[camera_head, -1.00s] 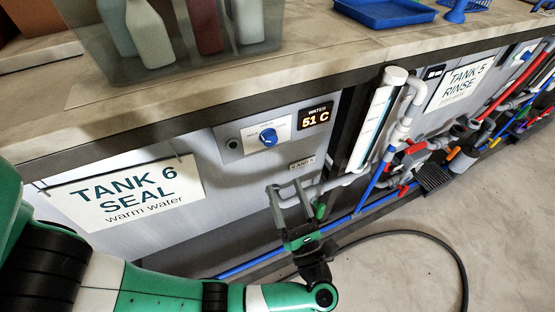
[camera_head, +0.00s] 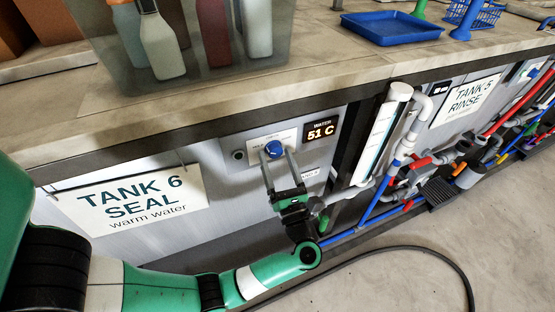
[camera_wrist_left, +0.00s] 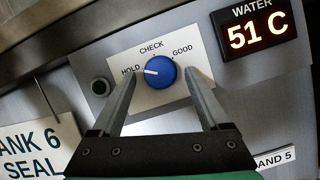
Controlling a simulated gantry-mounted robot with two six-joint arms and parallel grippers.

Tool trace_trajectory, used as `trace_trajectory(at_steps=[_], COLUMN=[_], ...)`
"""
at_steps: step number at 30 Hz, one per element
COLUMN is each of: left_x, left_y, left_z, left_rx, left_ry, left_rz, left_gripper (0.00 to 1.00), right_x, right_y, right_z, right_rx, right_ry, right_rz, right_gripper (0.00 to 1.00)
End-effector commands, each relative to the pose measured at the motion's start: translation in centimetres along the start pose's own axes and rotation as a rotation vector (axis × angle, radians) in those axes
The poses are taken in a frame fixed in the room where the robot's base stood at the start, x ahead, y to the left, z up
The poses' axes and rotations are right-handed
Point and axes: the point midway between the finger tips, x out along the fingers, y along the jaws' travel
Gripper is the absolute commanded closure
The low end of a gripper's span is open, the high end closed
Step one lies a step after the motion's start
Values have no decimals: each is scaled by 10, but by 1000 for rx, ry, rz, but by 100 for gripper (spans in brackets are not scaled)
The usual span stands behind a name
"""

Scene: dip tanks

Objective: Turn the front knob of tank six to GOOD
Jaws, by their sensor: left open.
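The blue knob (camera_head: 274,150) sits on a white dial plate (camera_head: 256,141) on the front panel of tank six. In the left wrist view the knob (camera_wrist_left: 160,72) has a white pointer mark aimed left at HOLD. CHECK is printed at the top of the plate and GOOD at the upper right. My left gripper (camera_head: 277,158) is open in front of the panel, its fingers to either side of the knob. In the left wrist view the left gripper (camera_wrist_left: 160,82) shows gaps between its fingers and the knob. My right gripper is not in view.
A display (camera_head: 320,131) reading WATER 51 C is right of the knob. A TANK 6 SEAL sign (camera_head: 130,198) hangs to the left. The counter edge (camera_head: 200,115) overhangs above. Pipes and a white cylinder (camera_head: 383,130) stand to the right.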

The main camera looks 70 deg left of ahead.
Motion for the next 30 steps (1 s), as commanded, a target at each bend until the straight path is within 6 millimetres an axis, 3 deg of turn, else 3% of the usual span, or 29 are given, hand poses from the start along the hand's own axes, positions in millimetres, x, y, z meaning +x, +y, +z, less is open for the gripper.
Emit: trace_trajectory(at_steps=[2,12,15,30], left_x=[0,0,0,1], left_y=[0,0,0,3], left_z=[0,0,0,4], left_rx=[0,0,0,106], left_ry=[0,0,0,-5], left_rz=[0,0,0,-43], left_gripper=[25,86,100,100], right_x=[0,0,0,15], right_y=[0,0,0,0], right_z=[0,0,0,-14], right_rx=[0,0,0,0], right_ry=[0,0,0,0], right_rz=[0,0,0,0], right_gripper=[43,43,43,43])
